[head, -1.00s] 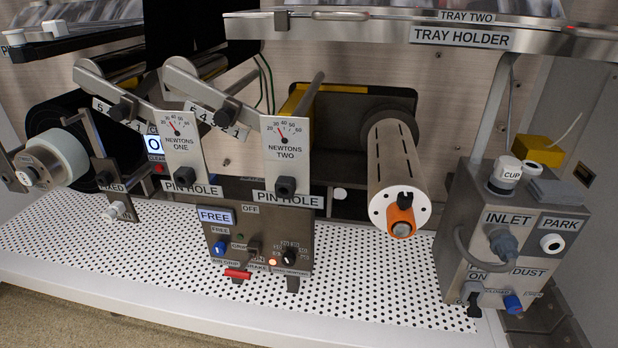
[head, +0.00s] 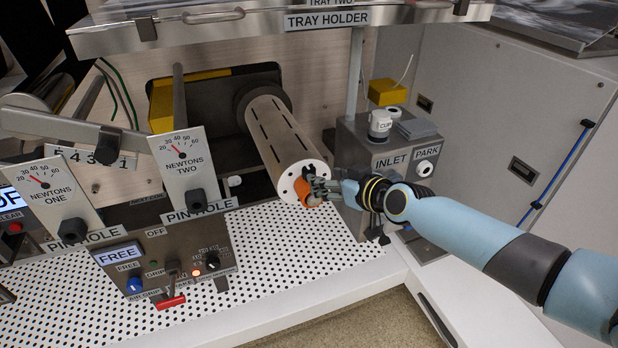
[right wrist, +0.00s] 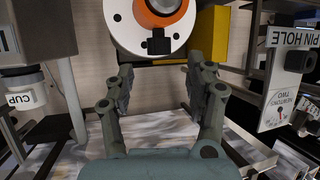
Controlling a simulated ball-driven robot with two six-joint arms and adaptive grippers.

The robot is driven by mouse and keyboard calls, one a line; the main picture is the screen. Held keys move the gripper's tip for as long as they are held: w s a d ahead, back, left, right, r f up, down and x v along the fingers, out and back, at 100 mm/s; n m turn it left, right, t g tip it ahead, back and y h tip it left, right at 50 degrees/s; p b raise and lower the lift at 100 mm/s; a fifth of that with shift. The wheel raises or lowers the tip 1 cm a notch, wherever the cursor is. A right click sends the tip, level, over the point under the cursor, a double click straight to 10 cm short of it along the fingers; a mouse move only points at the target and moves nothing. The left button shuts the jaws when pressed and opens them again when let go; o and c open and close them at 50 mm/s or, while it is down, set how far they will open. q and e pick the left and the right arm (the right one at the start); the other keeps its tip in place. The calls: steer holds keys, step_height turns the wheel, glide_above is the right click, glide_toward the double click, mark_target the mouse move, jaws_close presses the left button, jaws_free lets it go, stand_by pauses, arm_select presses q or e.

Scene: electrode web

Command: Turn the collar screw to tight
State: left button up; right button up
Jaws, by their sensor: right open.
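The orange collar (head: 303,192) is at the near end of the white slotted cylinder (head: 280,135). In the head view my right gripper (head: 322,187) is at that end and partly covers the collar. In the right wrist view the orange collar (right wrist: 172,14) is at the top, around a grey shaft end. A black screw head (right wrist: 158,42) sticks out from it across the white end face. My right gripper (right wrist: 160,78) is open, its fingers on either side below the screw head, with nothing between them. My left gripper is not in view.
The steel box with the INLET label (head: 390,161) and the white CUP jar (head: 380,124) stand right of the cylinder. The tray holder (head: 270,28) overhangs above. The FREE control panel (head: 165,272) is at the lower left.

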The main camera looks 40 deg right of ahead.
steer(key=b+x, duration=0.2)
steer(key=x, duration=0.3)
steer(key=shift+f, duration=0.2)
steer(key=shift+w+f, duration=0.15)
steer(key=shift+w, duration=0.5)
